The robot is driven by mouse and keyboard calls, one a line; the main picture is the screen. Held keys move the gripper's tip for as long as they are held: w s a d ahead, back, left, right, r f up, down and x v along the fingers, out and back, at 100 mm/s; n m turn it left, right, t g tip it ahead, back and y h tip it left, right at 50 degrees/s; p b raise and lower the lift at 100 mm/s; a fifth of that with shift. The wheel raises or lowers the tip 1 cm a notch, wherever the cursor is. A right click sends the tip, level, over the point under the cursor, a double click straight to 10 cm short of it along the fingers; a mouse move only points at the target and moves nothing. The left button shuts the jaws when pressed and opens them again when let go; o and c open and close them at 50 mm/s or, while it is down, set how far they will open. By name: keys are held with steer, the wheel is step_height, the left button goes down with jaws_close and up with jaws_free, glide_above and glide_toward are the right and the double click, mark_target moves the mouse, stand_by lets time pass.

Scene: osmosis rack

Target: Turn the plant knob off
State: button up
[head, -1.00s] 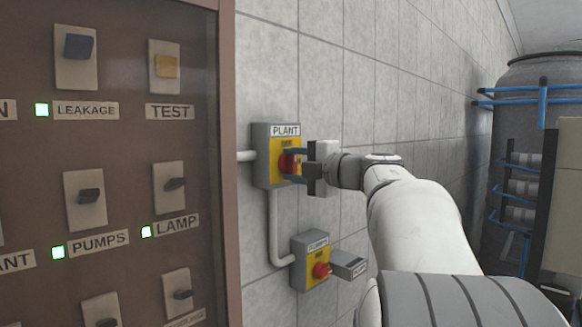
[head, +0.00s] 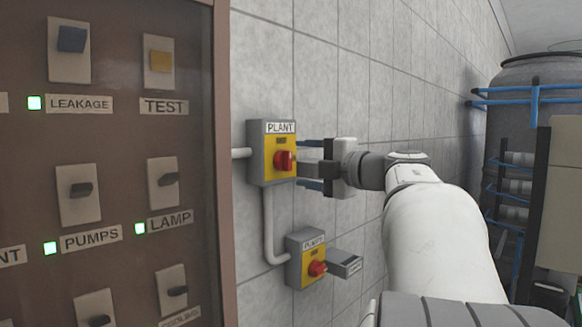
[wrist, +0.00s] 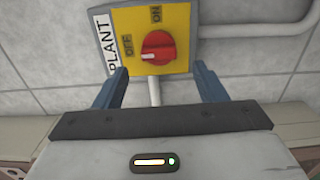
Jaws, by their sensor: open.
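The plant switch box (head: 258,158) is grey with a yellow face, fixed to the tiled wall under a PLANT label. Its red knob (head: 284,161) also shows in the wrist view (wrist: 160,47), where its white mark points left, towards the OFF side; the ON label (wrist: 156,14) is above the knob. My gripper (head: 308,168) is open and empty, just right of the knob in the head view. In the wrist view its blue fingers (wrist: 159,82) are spread below the knob, apart from it.
A second yellow switch box with a red knob (head: 317,268) sits below. A brown control cabinet (head: 222,200) with labelled switches and green lights stands at the left. A pipe (head: 269,225) joins the boxes. A dark tank (head: 545,75) with blue pipes stands at the right.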

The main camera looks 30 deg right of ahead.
steer(key=v, duration=0.2)
steer(key=shift+s+d, duration=0.1)
steer(key=shift+s, duration=0.2)
